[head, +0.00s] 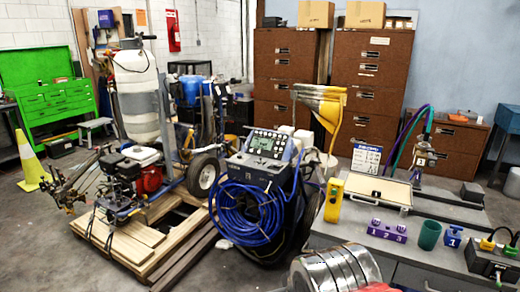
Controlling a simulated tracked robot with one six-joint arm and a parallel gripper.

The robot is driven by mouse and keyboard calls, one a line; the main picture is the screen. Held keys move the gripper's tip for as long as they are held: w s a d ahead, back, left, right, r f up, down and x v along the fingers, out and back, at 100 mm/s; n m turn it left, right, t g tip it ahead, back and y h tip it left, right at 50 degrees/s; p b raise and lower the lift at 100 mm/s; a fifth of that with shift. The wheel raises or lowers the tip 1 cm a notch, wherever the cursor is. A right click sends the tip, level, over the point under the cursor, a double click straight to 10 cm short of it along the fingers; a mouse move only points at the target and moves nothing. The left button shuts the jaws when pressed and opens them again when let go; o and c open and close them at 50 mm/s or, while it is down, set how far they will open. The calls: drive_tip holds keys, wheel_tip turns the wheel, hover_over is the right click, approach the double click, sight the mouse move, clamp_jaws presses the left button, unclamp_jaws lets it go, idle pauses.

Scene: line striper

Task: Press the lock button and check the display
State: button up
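The line striper (258,185) stands in the middle of the head view, with a coil of blue hose (250,215) hung on its front. Its tilted control panel (280,153) faces me at the top. A small greenish display (265,142) sits on that panel. Small light-coloured keys or markings surround the display. They are too small to read, so I cannot tell which one is the lock button or what the display says. My gripper is not in view.
A grey bench (400,232) at the right holds a yellow device (334,200), a purple numbered block (387,231) and a green cup (429,235). A wooden pallet (150,250) lies left of the striper. Floor is clear at lower left.

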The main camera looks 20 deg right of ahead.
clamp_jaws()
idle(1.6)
